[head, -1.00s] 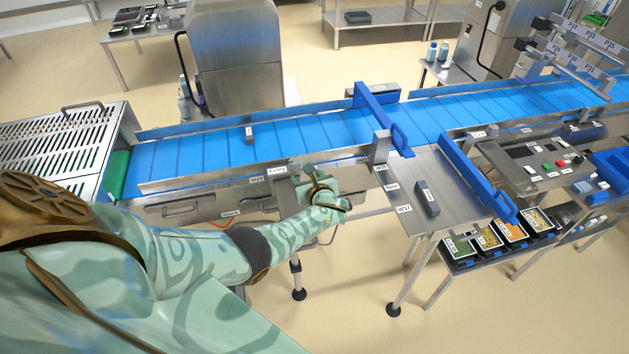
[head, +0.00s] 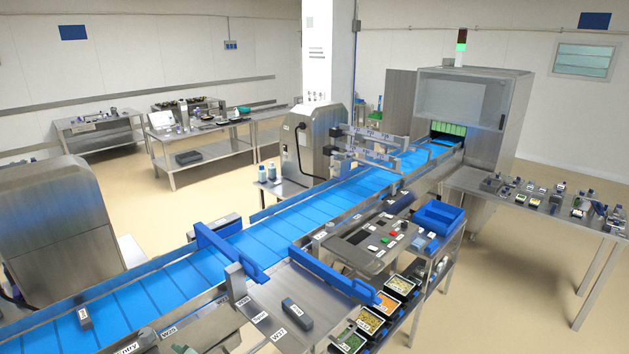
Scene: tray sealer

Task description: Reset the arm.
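My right arm and gripper are out of view.
The blue conveyor (head: 290,220) runs from lower left to a steel tunnel machine (head: 470,100) with a lit green lamp. A blue gate (head: 230,252) crosses it. A dark block (head: 297,313) lies on the side table (head: 262,290). Food trays (head: 370,322) and a blue bin (head: 438,216) stand right.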

